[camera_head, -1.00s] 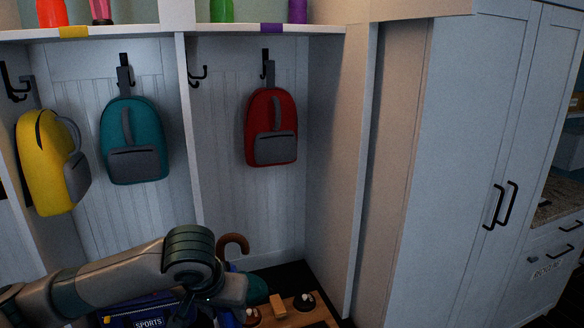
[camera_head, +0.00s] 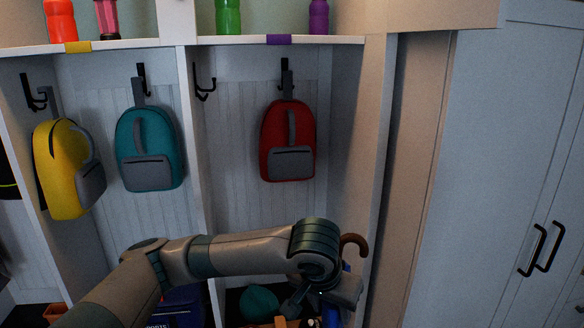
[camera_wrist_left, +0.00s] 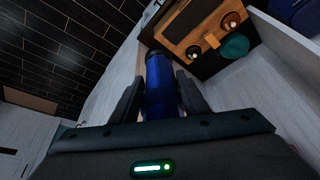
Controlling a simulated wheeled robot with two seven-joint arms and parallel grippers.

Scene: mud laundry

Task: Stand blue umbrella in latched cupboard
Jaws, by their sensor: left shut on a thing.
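My left gripper (camera_wrist_left: 159,98) is shut on the blue umbrella (camera_wrist_left: 160,80), whose blue body shows between the two fingers in the left wrist view. In the head view the umbrella's brown hooked handle (camera_head: 355,242) sticks up just behind my left wrist, by the right wall of the cubby; most of the umbrella is hidden by the arm. A tall pale cupboard (camera_head: 490,150) stands at the right with its two doors shut and two black handles (camera_head: 545,250). My right gripper is not in view.
Yellow (camera_head: 65,170), teal (camera_head: 148,150) and red (camera_head: 288,140) backpacks hang in the cubbies, with bottles on the shelf (camera_head: 130,48) above. A wooden rack (camera_wrist_left: 205,40) and a teal item (camera_head: 260,303) lie low below. A thick side panel (camera_head: 405,150) divides cubbies from cupboard.

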